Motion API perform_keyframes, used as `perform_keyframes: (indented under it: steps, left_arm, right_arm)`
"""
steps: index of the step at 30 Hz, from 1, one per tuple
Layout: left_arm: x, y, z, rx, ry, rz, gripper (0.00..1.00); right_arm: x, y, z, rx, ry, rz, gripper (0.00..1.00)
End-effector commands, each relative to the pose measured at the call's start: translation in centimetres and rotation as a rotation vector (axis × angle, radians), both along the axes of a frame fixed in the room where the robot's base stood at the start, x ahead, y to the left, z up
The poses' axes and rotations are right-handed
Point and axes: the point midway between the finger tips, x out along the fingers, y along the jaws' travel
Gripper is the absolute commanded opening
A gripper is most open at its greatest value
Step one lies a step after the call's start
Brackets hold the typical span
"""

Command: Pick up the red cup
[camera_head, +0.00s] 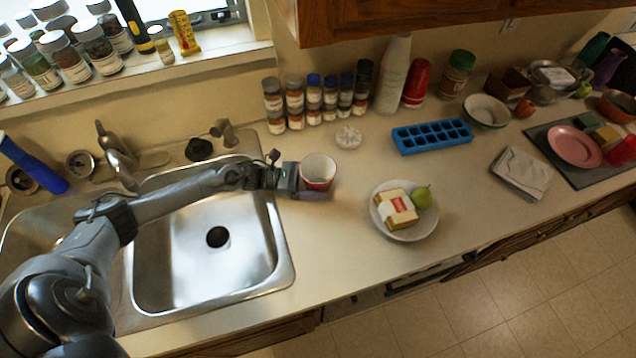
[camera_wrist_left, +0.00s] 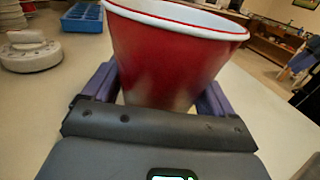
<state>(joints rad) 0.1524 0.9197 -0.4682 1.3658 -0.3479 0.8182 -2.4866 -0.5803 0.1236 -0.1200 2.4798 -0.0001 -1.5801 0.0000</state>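The red cup (camera_head: 318,184) with a white rim and inside stands upright just right of the sink in the head view. It fills the middle of the left wrist view (camera_wrist_left: 165,55). My left gripper (camera_head: 303,182) reaches it from the left, with one finger on each side of the cup's lower part. The fingers look very close to its wall; whether they press on it is unclear. The cup's base is hidden behind the gripper body. My right gripper is not in view.
The sink (camera_head: 283,250) lies under my left arm. Spice jars (camera_head: 295,100) stand behind the cup, beside a small white round item (camera_head: 348,137). A plate (camera_head: 416,235) with a pear and a carton, and a blue ice tray (camera_head: 432,136), lie to the right.

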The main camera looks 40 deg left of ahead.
Motion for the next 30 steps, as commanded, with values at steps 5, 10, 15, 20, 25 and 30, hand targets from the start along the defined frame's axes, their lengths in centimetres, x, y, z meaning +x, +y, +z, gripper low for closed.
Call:
perform_keyframes:
  steps: [5,10,15,20,25,30]
  left_arm:
    - [0.0,0.0,0.0,0.000,0.000,0.000,0.58]
    - [0.0,0.0,0.1,0.000,0.000,0.000,0.58]
    - [0.0,0.0,0.6,0.000,0.000,-0.001,0.58]
    - [0.0,0.0,2.2,0.001,-0.003,-0.002,0.58]
    - [0.7,-1.1,4.7,-0.001,-0.006,-0.004,0.58]
    - [2.7,-4.1,6.8,-0.002,-0.007,-0.003,0.58]
  right_arm:
    - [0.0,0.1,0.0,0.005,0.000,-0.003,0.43]
    - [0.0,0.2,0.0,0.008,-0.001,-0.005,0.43]
    - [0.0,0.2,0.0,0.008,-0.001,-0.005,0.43]
    - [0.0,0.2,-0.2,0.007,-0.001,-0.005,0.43]
    - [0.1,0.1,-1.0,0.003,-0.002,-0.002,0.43]
    - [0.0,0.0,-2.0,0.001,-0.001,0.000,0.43]
